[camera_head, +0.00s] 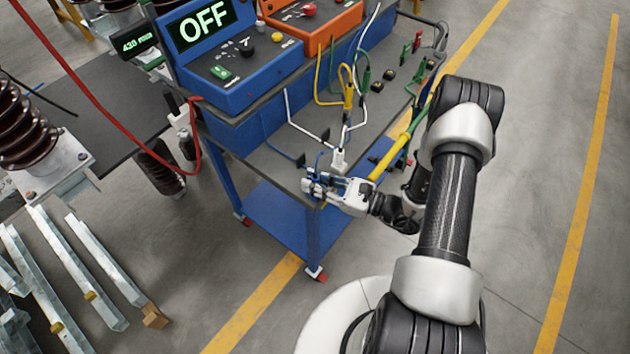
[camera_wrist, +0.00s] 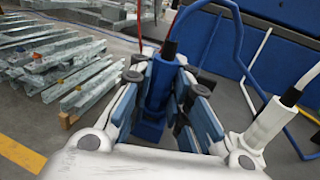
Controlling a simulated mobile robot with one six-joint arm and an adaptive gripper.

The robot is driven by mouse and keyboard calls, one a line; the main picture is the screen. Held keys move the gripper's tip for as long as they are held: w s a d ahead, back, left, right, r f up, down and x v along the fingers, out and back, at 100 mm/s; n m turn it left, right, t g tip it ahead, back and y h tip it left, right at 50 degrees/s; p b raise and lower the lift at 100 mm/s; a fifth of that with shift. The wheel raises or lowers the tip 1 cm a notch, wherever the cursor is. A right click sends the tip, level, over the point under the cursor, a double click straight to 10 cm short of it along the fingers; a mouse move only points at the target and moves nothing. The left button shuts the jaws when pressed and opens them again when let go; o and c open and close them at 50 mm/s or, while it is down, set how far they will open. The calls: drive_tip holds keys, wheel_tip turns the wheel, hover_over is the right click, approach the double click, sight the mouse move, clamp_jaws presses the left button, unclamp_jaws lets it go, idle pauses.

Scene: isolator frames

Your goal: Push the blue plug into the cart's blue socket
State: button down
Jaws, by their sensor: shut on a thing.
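My gripper (camera_head: 318,187) is at the near corner of the blue cart (camera_head: 265,160), by the edge of its grey top. In the wrist view the fingers (camera_wrist: 168,88) are shut around the blue plug (camera_wrist: 159,82), which stands roughly upright between them. A dark sleeve and a blue cable rise from its top. In the head view the plug is mostly hidden by the fingers. The blue socket cannot be made out in either view, and the plug's lower tip cannot be told apart from the blue surface below it.
A white plug (camera_wrist: 268,122) with its cable stands close to the right of my gripper; it also shows in the head view (camera_head: 338,160). A blue control box (camera_head: 225,60) reading OFF and an orange box (camera_head: 315,22) stand behind. Yellow and green cables cross the cart top. Metal bars lie left.

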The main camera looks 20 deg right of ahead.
drive_tip(key=shift+f, duration=0.15)
drive_tip(key=c, duration=1.4)
unclamp_jaws()
drive_tip(key=shift+c, duration=0.2)
drive_tip(key=v, duration=1.2)
